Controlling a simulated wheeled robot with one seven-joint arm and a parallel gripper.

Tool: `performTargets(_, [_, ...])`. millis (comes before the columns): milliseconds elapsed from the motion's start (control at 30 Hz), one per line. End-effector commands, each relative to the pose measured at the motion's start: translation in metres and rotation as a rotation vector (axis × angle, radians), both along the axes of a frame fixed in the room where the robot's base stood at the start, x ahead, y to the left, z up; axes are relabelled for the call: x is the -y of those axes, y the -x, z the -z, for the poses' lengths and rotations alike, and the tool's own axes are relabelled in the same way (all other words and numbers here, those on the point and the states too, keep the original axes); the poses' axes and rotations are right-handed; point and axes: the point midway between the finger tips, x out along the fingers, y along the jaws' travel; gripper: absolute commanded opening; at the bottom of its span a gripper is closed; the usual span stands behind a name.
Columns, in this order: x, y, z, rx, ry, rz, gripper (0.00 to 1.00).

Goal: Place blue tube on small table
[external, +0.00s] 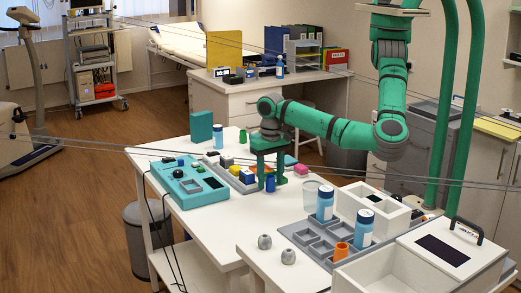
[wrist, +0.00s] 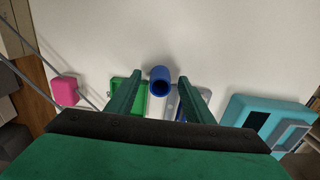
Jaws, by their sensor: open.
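The blue tube (external: 270,183) stands upright on the white table (external: 225,215), by the front of a row of small coloured items. In the wrist view the blue tube (wrist: 161,82) shows its open top between the fingertips, with a gap on each side. My gripper (external: 267,180) points down at the tube, its fingers open around or just above it; the exact height is hard to tell. The fingers also show in the wrist view (wrist: 160,86). Which table is the small one is not clear; another white table (external: 262,262) stands at the front right.
A teal device (external: 188,184) lies left of my gripper, and blue-capped bottles (external: 325,203) stand in a grey tray (external: 300,232) to the right. A pink block (wrist: 65,91) and a green item (wrist: 142,100) lie close by. Thin cables cross the external view.

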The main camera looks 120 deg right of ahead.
Motion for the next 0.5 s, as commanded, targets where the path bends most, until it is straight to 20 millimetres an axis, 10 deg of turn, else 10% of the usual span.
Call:
performTargets(333, [-0.0002,-0.0001,0.0092,0.001,0.000,0.000,0.48])
performTargets(500, [-0.0002,-0.0001,0.0090,0.001,0.000,0.000,0.09])
